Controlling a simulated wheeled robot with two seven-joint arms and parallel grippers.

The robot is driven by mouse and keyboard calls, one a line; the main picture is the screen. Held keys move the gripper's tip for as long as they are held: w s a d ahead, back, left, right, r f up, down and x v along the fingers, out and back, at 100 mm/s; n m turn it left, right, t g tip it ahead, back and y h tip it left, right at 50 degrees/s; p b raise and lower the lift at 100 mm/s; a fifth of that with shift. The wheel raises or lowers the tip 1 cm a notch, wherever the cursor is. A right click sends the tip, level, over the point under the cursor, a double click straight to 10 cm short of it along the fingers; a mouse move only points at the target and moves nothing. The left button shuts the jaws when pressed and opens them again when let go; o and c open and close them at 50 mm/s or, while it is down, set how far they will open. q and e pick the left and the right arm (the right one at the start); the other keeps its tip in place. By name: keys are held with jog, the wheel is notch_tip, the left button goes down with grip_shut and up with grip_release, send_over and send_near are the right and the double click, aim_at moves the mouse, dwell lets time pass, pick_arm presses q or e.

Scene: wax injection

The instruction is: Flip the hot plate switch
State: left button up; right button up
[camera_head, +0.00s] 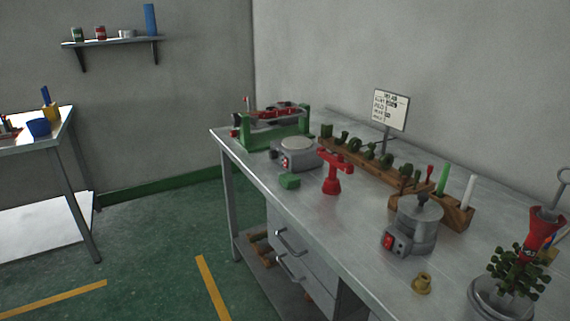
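A grey hot plate (304,159) with a pale round top stands toward the far end of the metal workbench. A small red switch (285,161) shows on its front face, with a dark knob beside it. The switch is too small to tell which way it is set. Neither of my grippers nor my arms is in view.
A wooden rack (360,162) runs along the back.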

pick_arm(q)
grip_shut()
dwell(0.4)
dwell(1.4)
